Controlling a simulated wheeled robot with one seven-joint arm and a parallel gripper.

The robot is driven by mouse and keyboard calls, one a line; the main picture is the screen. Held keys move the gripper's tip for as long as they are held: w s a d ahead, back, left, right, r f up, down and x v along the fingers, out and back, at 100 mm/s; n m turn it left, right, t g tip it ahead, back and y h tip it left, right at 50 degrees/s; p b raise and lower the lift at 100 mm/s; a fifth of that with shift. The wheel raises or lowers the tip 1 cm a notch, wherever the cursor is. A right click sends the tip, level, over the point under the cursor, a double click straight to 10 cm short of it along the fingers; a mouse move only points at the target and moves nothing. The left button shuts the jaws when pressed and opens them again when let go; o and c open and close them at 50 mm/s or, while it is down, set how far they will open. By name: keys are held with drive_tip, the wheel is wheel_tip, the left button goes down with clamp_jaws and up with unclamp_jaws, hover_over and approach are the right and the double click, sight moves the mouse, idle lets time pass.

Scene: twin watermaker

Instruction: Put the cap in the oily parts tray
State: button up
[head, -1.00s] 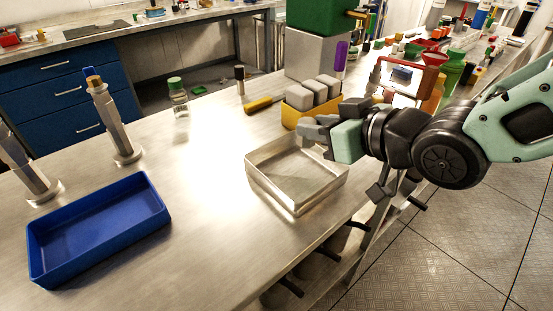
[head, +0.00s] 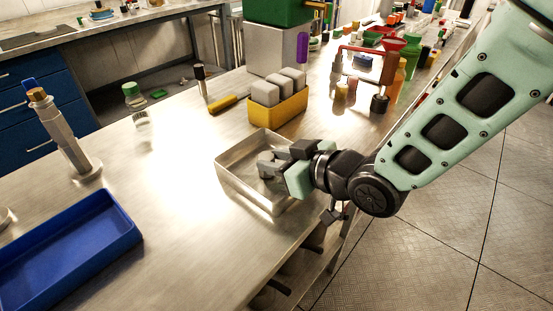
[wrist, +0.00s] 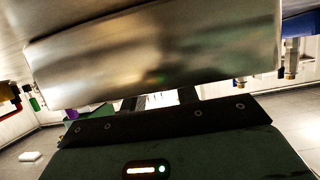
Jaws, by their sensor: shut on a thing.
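My gripper (head: 267,166) is over the open metal tray (head: 232,180), low at its right side, with its fingertips inside the tray's outline. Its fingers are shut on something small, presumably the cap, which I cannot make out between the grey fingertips. In the wrist view, a shiny metal surface (wrist: 150,60) fills the top, and the dark fingers sit at its lower edge. A second tray, the blue one (head: 122,215), lies at the lower left of the head view. No label shows which tray is for oily parts.
A yellow bin (head: 281,118) with grey blocks stands just behind the metal tray. A yellow-handled tool (head: 222,104), a clear jar (head: 136,102) and an upright metal fitting (head: 62,135) stand farther left. The bench between the two trays is clear.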

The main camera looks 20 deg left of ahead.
drive_tip(key=o, duration=0.6)
drive_tip(key=shift+f, duration=0.1)
drive_tip(key=shift+c, duration=0.2)
drive_tip(key=o, duration=0.4)
